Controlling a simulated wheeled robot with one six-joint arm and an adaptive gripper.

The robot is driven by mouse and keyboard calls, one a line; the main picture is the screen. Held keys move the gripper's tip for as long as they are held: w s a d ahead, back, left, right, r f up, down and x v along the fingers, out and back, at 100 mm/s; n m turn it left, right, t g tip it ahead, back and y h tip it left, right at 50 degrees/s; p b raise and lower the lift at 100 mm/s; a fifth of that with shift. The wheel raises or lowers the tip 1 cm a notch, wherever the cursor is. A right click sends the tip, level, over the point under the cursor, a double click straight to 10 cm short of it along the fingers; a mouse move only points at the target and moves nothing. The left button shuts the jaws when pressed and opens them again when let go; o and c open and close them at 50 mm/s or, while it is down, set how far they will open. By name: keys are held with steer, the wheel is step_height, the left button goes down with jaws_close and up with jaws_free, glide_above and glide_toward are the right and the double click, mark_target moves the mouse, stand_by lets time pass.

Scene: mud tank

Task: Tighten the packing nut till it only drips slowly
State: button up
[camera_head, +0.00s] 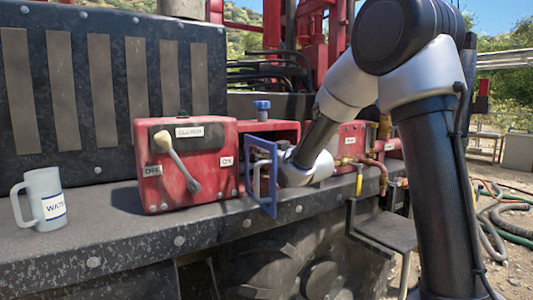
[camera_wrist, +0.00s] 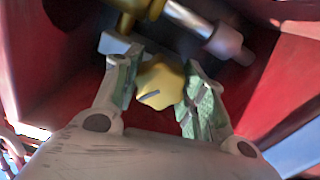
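A brass-coloured, scalloped packing nut (camera_wrist: 160,82) with a dark mark on its face shows in the wrist view, inside a red housing. My gripper (camera_wrist: 162,85) has its green-padded fingers on either side of the nut, and both pads appear to touch it. A brass fitting (camera_wrist: 133,12) and a grey metal stem (camera_wrist: 205,25) sit just beyond. In the head view my gripper (camera_head: 285,165) reaches into the red box's open front (camera_head: 270,128), behind a blue frame. The nut is hidden there, and no water drip can be made out.
The blue-framed door (camera_head: 262,178) stands open close to my gripper. A red lever box (camera_head: 186,165) is to its left, and a white mug (camera_head: 42,200) stands on the dark ledge (camera_head: 110,225). Brass valves and pipes (camera_head: 357,163) are to the right.

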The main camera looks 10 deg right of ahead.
steer(key=shift+m, duration=0.3)
steer(key=m, duration=0.2)
steer(key=shift+m, duration=2.4)
steer(key=o, duration=1)
steer(key=shift+o, duration=0.2)
